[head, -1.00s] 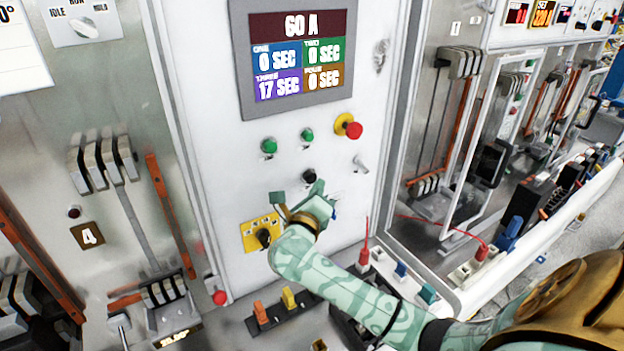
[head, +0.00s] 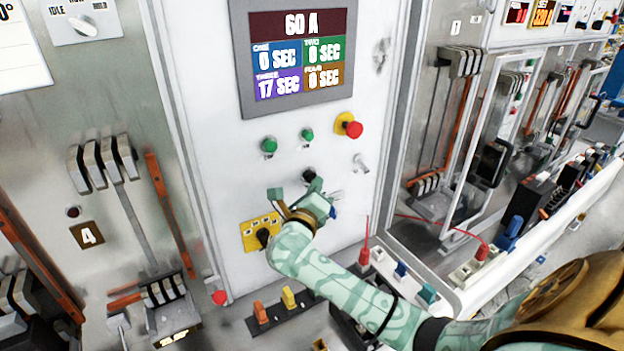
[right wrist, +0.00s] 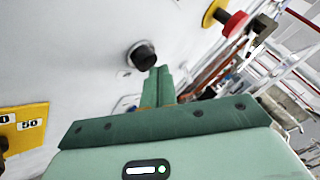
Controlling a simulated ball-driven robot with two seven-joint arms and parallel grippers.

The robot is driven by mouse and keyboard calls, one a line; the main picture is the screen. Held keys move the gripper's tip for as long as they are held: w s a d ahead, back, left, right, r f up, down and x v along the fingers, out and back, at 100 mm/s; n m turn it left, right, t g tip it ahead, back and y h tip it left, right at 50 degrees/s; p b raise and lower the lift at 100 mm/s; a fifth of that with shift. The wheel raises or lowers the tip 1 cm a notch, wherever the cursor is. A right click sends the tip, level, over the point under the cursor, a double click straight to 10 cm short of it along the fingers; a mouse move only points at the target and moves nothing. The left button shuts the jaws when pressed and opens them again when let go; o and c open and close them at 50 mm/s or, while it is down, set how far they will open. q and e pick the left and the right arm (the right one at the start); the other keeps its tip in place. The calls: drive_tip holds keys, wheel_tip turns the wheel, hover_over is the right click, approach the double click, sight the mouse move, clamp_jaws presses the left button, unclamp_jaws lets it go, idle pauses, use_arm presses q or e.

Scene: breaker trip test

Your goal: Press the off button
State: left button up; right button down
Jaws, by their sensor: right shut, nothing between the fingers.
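A round black button (head: 308,174) sits on the white panel below two green buttons; no label on it is readable. It also shows in the right wrist view (right wrist: 143,56), standing out from the panel. My right gripper (head: 314,185) is in front of the panel, just below the black button. In the right wrist view its fingers (right wrist: 159,74) are shut together and empty. Their tips appear very close to the button's lower right edge; I cannot tell whether they touch it. My left gripper is not in view.
Green buttons (head: 269,146) and a red mushroom button on a yellow base (head: 348,125) sit above. A display (head: 298,55) reads 60 A. A yellow plate with a black knob (head: 262,236) is lower left. Below are plug sockets and a red lead (head: 364,254).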

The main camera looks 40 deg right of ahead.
drive_tip(key=shift+w, duration=0.45)
idle(0.8)
drive_tip(key=shift+s, duration=0.1)
drive_tip(key=shift+s+p, duration=0.4)
drive_tip(key=shift+s, duration=0.4)
drive_tip(key=s+p, duration=0.1)
drive_tip(key=s, duration=0.2)
drive_tip(key=s+p, duration=0.1)
drive_tip(key=s, duration=0.1)
drive_tip(key=shift+a+p, duration=0.3)
drive_tip(key=shift+a, duration=0.05)
idle(0.8)
